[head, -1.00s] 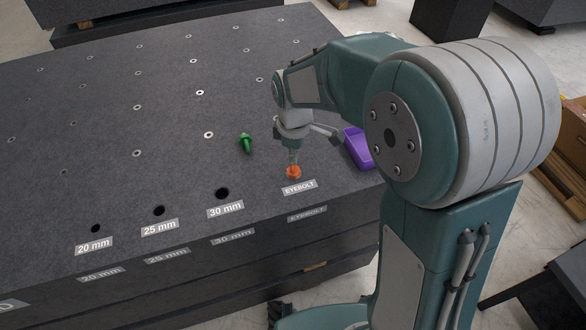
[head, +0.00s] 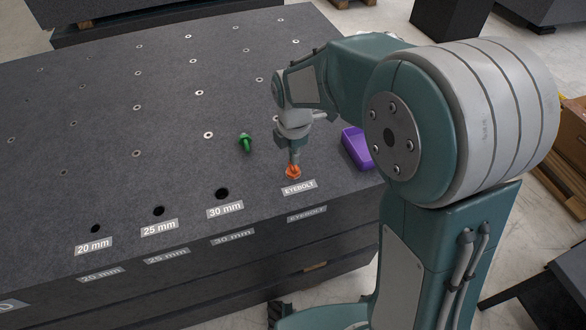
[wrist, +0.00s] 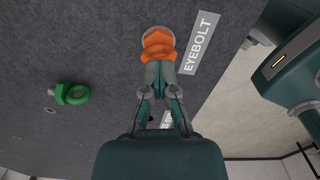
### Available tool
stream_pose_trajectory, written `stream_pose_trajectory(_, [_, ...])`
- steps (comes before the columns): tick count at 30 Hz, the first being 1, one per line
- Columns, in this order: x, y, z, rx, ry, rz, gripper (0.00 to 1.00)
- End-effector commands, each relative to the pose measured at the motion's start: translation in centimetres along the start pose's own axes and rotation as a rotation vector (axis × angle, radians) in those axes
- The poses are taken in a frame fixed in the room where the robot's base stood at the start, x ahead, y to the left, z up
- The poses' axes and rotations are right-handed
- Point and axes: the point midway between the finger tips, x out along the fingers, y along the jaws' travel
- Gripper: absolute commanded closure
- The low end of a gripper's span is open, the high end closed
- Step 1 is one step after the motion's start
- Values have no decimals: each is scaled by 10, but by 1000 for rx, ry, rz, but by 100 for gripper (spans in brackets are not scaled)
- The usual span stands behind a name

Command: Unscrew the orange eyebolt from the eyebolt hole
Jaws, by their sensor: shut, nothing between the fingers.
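The orange eyebolt (head: 293,172) stands at the hole by the EYEBOLT label (head: 299,187), near the front right edge of the granite bed. In the wrist view the orange eyebolt (wrist: 157,44) is at the top middle, its ring facing my fingers. My gripper (head: 294,163) points down right over it. In the wrist view my gripper (wrist: 159,68) has its fingertips together at the ring, with nothing held between them. The tips partly overlap the ring, and I cannot tell whether they reach into it. The hole is hidden under the eyebolt.
A green eyebolt (head: 245,142) lies on the bed to the left. Labelled 20, 25 and 30 mm holes (head: 222,193) line the front left. The bed between them is mostly clear.

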Motion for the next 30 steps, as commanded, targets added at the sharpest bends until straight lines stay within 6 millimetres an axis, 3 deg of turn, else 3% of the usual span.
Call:
stream_pose_trajectory(13, [3, -1, 0, 4, 2, -7, 100])
stream_pose_trajectory(30, [-12, 1, 0, 4, 0, 1, 100])
